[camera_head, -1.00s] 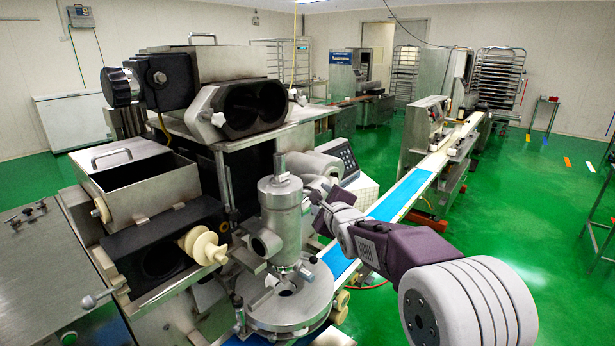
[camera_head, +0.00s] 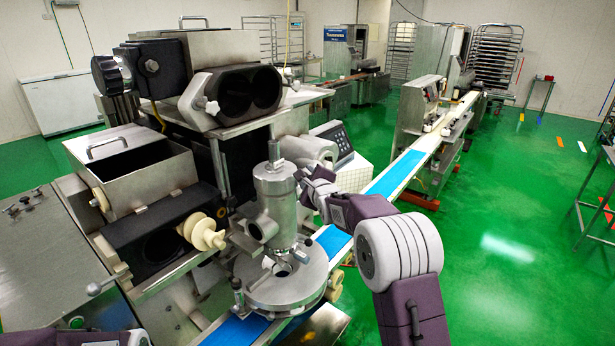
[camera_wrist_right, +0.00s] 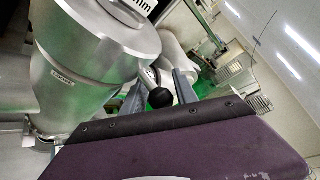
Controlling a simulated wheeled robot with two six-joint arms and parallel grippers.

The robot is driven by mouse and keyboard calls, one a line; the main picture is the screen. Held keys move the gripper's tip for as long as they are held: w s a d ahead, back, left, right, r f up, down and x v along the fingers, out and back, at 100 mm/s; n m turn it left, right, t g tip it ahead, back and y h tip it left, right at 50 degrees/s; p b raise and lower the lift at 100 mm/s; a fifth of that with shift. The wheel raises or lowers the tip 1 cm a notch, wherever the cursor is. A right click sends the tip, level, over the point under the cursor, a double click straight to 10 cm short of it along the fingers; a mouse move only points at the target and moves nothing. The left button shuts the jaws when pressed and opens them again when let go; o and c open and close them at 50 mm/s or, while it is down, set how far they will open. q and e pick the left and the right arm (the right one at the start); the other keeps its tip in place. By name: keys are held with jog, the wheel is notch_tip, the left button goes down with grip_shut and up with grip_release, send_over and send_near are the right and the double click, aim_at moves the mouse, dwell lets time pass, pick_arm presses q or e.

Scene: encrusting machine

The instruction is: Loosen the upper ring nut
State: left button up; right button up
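The steel upright cylinder (camera_head: 276,205) stands on a round plate, with a wide ring-shaped collar, seemingly the upper ring nut (camera_head: 274,178), at its top. In the right wrist view the collar (camera_wrist_right: 95,60) fills the upper left and carries a small engraved label. A short rod with a black ball knob (camera_wrist_right: 160,98) sticks out from it. My right gripper (camera_wrist_right: 160,86) has its two fingers apart, one on each side of the knob; contact is unclear. In the head view my right gripper (camera_head: 303,174) is close beside the collar's right side, partly hidden. My left gripper is out of view.
The machine's dark twin-barrel block (camera_head: 235,95) and hopper (camera_head: 130,165) stand left of the cylinder. A conveyor with a blue belt (camera_head: 395,176) runs to the back right. Part of my left arm shows at bottom left.

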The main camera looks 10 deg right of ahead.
grip_shut()
dwell(1.2)
